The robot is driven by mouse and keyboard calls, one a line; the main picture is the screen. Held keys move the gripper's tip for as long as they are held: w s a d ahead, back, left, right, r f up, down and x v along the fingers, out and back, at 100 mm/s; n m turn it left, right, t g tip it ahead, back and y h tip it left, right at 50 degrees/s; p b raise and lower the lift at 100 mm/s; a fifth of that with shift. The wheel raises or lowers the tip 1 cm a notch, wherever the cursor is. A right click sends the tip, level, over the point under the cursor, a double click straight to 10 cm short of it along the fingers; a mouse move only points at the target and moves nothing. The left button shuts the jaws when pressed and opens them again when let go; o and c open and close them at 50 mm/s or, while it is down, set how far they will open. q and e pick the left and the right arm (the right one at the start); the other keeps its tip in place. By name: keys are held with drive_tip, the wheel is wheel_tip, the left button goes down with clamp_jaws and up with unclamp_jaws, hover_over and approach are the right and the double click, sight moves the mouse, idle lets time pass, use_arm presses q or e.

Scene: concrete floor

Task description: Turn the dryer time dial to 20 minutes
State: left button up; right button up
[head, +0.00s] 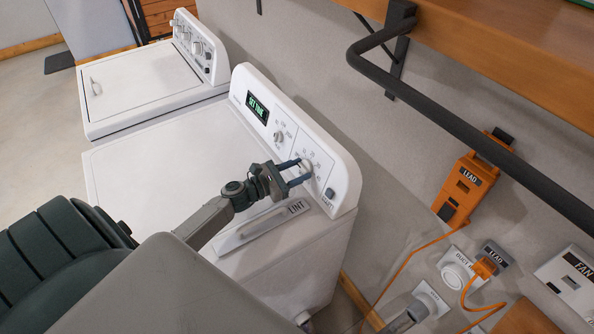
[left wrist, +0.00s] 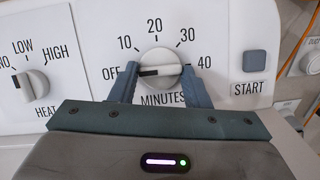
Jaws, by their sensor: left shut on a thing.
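The dryer (head: 180,165) is white, with a sloped control panel at its back edge. Its time dial (left wrist: 160,60) is a round white knob ringed by OFF, 10, 20, 30 and 40, with MINUTES below. The dial's dark mark points left, towards OFF. My left gripper (left wrist: 160,78) is shut on the dial, one blue-grey finger on each side. In the head view the left gripper (head: 298,173) reaches the panel from the front and hides part of the dial. My right gripper is not in view.
The heat knob (left wrist: 32,84) is left of the time dial and the START button (left wrist: 254,61) right of it. A green-lit display (head: 257,107) shows on the panel. A LINT lid (head: 255,225) lies below my arm. A dark rail (head: 450,120) runs above right.

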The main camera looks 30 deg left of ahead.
use_arm(q)
drive_tip(key=shift+f+m+h+b, duration=0.2)
drive_tip(key=shift+m+h+b, duration=0.1)
drive_tip(key=shift+m+b, duration=0.45)
drive_tip(key=m+g+b, duration=0.1)
drive_tip(key=m+b, duration=0.1)
drive_tip(key=b, duration=0.1)
drive_tip(key=m+g+h+b, duration=0.1)
drive_tip(key=m+b, duration=0.2)
drive_tip(key=shift+w+a+m, duration=0.15)
drive_tip(key=shift+a+m, duration=0.05)
drive_tip(key=shift+m, duration=0.15)
drive_tip(key=shift+r+m+g+b, duration=0.1)
drive_tip(key=shift+m+g+b, duration=0.2)
drive_tip(key=shift+m+b, duration=0.75)
drive_tip(key=m+b, duration=0.1)
drive_tip(key=m+g, duration=0.1)
drive_tip(key=m, duration=0.1)
drive_tip(key=m+b, duration=0.1)
drive_tip(key=m, duration=0.1)
drive_tip(key=shift+w+a+r+g+h+b, duration=0.1)
drive_tip(key=shift+r+g+h+b, duration=0.15)
drive_tip(key=shift+g+h+b, duration=0.05)
drive_tip(key=shift+r+m+g+b, duration=0.15)
drive_tip(key=shift+m+g+b, duration=0.3)
drive_tip(key=shift+m, duration=0.8)
drive_tip(key=shift+r+m+g+b, duration=0.15)
drive_tip(key=shift+m+g+b, duration=0.25)
drive_tip(key=shift+m, duration=1)
drive_tip(key=shift+y, duration=0.4)
